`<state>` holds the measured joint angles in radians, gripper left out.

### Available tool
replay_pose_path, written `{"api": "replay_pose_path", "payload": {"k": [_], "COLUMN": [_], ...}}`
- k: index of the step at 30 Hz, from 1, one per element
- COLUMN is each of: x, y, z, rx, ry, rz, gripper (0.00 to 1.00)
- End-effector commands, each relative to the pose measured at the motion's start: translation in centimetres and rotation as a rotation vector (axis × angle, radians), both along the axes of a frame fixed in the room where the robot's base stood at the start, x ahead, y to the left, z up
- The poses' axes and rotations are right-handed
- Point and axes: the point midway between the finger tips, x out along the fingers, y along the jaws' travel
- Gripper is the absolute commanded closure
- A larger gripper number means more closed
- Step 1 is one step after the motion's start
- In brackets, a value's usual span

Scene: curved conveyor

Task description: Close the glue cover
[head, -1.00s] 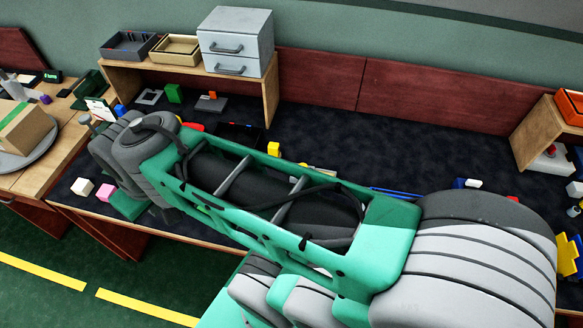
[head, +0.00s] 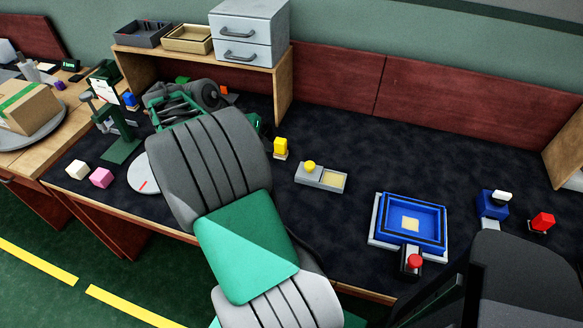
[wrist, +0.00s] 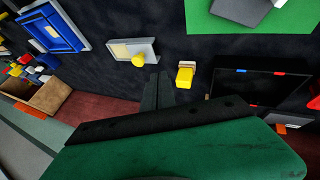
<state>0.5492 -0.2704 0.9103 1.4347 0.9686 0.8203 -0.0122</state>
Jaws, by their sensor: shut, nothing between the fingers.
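A small grey box (head: 307,178) with a round yellow knob (head: 309,167) and an open, pale yellow compartment (head: 333,181) lies on the dark worktop; this looks like the glue box and its cover. In the wrist view the box (wrist: 148,47) is just beyond my fingertips and to their left, its knob (wrist: 138,60) facing me. My gripper (wrist: 157,78) is shut and empty, apart from the knob. In the head view my arm hides most of the gripper.
A yellow block on a small base (head: 280,147) stands left of the box. A blue tray (head: 385,222) with a red-knobbed part (head: 414,262) lies to the right. A wooden shelf (head: 283,88) stands behind; the worktop between shelf and tray is largely clear.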

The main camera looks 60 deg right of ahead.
Motion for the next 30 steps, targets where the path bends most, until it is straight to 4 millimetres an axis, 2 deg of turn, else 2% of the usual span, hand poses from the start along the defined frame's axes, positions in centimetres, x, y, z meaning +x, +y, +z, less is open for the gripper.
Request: {"api": "replay_pose_path", "payload": {"k": [5,16,22,30], "x": [-0.8,-3.3,-6.2,-6.9], "y": [-1.1,-4.8,-5.7,-5.9], "z": [-1.5,-8.1,-8.3,-8.6], "rx": [-0.003,-0.001,-0.003,-0.002], "ry": [0.002,0.002,-0.001,-0.001], "rz": [-0.011,-0.008,-0.008,-0.002], "gripper": [1.00,1.00,1.00,1.00]}}
